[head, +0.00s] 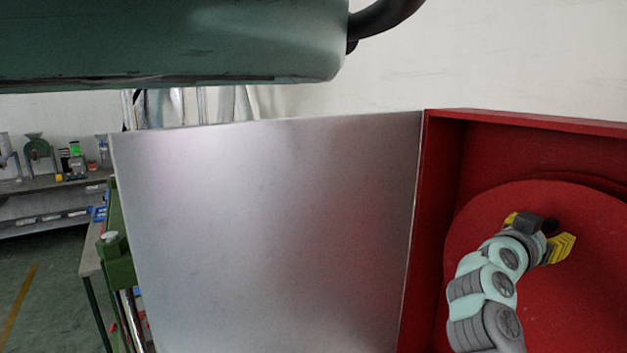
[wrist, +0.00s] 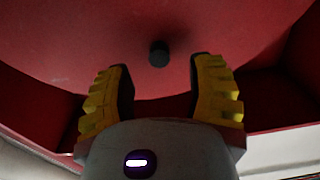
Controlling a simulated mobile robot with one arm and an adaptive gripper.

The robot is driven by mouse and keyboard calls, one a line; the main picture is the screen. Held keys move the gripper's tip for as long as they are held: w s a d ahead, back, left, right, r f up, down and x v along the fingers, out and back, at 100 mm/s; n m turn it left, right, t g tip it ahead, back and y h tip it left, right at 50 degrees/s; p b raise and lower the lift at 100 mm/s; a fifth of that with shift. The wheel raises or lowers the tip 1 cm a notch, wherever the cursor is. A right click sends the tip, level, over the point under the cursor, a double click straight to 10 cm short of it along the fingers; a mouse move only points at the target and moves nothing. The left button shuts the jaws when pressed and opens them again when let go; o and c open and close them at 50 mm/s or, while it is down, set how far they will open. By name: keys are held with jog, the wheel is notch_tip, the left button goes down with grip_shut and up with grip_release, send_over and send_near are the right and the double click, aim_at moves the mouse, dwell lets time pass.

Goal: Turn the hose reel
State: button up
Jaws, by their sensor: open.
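The hose reel (head: 590,300) is a large red disc inside an open red cabinet (head: 443,190) at the right of the head view. It fills most of the wrist view (wrist: 60,40). A small dark knob (wrist: 158,53) stands out from the disc's face. My gripper (head: 545,237) is in front of the upper part of the disc in the head view. In the wrist view, my gripper (wrist: 160,80) is open, with its yellow-padded fingers apart. The knob appears between and beyond the fingertips, and nothing is held. Contact with the knob cannot be told.
A flat grey metal door panel (head: 270,230) stands open to the left of the cabinet. A large green body (head: 170,40) hangs across the top left. A workbench with small items (head: 50,187) is at the far left. Floor shows at the lower left.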

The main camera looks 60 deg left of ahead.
aim_at(546, 228)
jog(key=w+p, duration=0.2)
jog(key=w, duration=0.1)
jog(key=shift+w+d+r, duration=0.15)
jog(key=shift+w, duration=0.45)
jog(key=shift+f, duration=0.2)
grip_shut()
